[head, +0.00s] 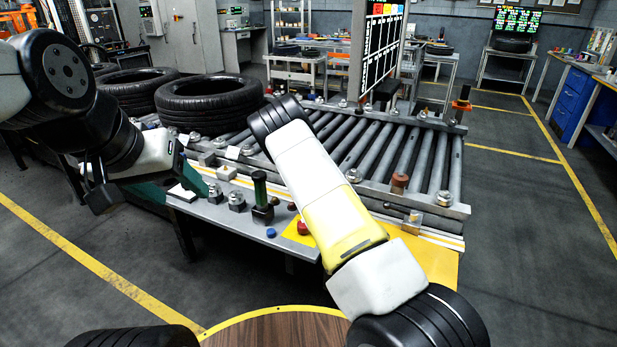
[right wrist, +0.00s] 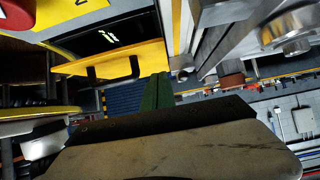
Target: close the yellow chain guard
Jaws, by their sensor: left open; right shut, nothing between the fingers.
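The yellow chain guard (right wrist: 148,56) shows in the right wrist view as a yellow panel with a dark, shiny recess and a black bar handle (right wrist: 110,68). In the head view a yellow panel (head: 440,264), which looks like part of it, shows at the conveyor's front right, partly behind my right arm. I cannot tell how far the guard is open. My right gripper (right wrist: 158,78) has its green fingers shut and empty, close beside the handle in the picture; contact is unclear. My right arm hides it in the head view.
A red button (head: 303,228) on a yellow plate sits on the front ledge, close to my right arm. Tyres (head: 208,98) lie on the left of the roller conveyor (head: 360,150). The floor at right is clear.

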